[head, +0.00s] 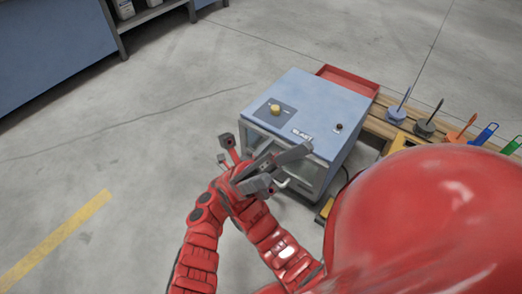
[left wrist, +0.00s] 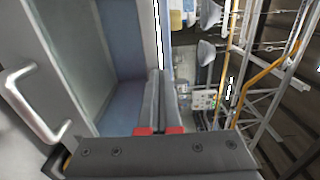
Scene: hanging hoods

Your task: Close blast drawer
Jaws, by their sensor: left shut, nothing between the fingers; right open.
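The blast cabinet (head: 320,104) is a blue box with a BLAST label, a yellow knob and a dark button on top. Its pale front and drawer are partly covered by my arms in the head view. A light bar handle (head: 284,183) shows low on the front; the handle also appears at the left of the left wrist view (left wrist: 35,105). My left gripper (head: 306,148) is shut and empty at the cabinet's upper front edge; its fingers show in the wrist view (left wrist: 163,90). I cannot tell if it touches. My right gripper (head: 225,150) seems open, left of the cabinet.
A red tray (head: 348,80) lies behind the cabinet. A wooden rack (head: 385,125) with several coloured tools stands to the right. A blue bench (head: 50,40) is at upper left. The floor left of the cabinet is clear. My red body covers the lower right.

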